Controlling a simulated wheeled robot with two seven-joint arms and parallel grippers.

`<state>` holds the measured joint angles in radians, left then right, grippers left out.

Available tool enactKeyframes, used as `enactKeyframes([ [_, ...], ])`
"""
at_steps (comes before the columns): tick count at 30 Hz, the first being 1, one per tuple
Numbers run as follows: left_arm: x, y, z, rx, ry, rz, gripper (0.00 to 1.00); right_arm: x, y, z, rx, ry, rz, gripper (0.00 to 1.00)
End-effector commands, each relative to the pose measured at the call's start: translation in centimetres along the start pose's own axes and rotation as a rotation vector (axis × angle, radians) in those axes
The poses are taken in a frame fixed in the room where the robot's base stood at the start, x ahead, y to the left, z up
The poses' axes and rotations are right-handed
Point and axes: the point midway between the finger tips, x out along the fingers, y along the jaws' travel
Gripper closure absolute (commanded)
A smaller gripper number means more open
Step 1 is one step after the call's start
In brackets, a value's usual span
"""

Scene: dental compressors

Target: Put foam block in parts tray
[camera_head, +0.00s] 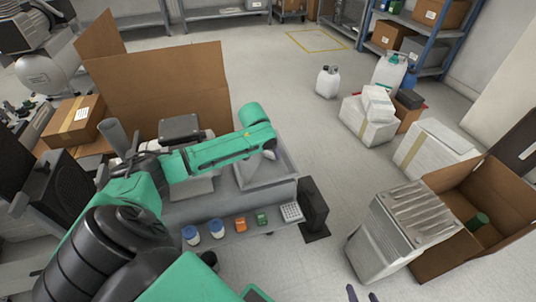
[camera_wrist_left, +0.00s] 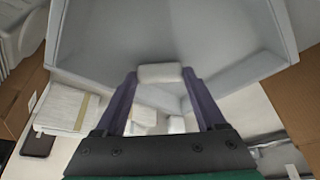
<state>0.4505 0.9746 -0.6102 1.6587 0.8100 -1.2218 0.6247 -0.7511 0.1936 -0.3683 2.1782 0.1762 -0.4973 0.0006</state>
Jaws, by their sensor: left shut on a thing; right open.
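My left gripper (camera_wrist_left: 160,80) is shut on a small white foam block (camera_wrist_left: 160,74), held between the two purple fingertips in the left wrist view. Behind it are the pale grey walls and floor of the parts tray (camera_wrist_left: 230,35). In the head view, the grey parts tray (camera_head: 288,182) is at the right end of the workbench, and my left arm reaches over it with the hand pointing down. The block is not clearly visible there. My right gripper (camera_head: 362,295) shows only its purple fingertips at the bottom edge, apart and empty.
Two blue-labelled jars (camera_head: 217,229), an orange item (camera_head: 240,224), a green item (camera_head: 262,218) and a white grid piece (camera_head: 291,212) line the bench's front ledge. A black box (camera_head: 314,205) stands right of it. An open cardboard box (camera_head: 470,230) is further right.

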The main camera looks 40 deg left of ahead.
Motion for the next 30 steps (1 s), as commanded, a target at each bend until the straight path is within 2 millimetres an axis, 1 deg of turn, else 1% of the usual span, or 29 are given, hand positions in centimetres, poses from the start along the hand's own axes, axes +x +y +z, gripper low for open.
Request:
enactKeyframes([
  [1, 0.3, 0.0, 0.1, 0.0, 0.001, 0.0, 0.78, 0.2, -0.1, 0.2, 0.002, 0.013, -0.004, 0.31],
  [10, 0.4, 0.0, 0.2, 0.0, 0.0, 0.001, 0.78, 0.0, -0.1, -0.2, 0.001, 0.007, -0.001, 0.31],
  [11, 0.4, 0.0, 0.1, 0.0, 0.001, 0.001, 0.16, 0.0, 0.0, -0.1, 0.0, 0.008, -0.001, 0.31],
  [12, 0.4, 0.0, 0.1, 0.0, 0.001, 0.001, 0.01, 0.0, 0.0, -0.1, 0.0, 0.008, -0.001, 0.31],
  [20, 0.3, 0.0, 0.1, 0.0, 0.001, 0.0, 0.0, 0.1, 0.0, -0.1, 0.001, 0.009, -0.001, 0.31],
  [22, 0.0, 0.0, 0.0, 0.0, 0.002, 0.0, 0.0, 0.1, -0.1, -0.1, 0.002, 0.015, -0.003, 0.31],
  [26, -1.4, 0.0, -0.1, 0.0, 0.001, 0.0, 0.0, -0.8, 0.6, -0.7, -0.011, -0.052, 0.022, 0.31],
  [30, -3.8, 0.0, -0.1, 0.002, 0.001, -0.001, 0.0, -2.5, 1.9, -1.3, -0.025, -0.174, 0.066, 0.31],
])
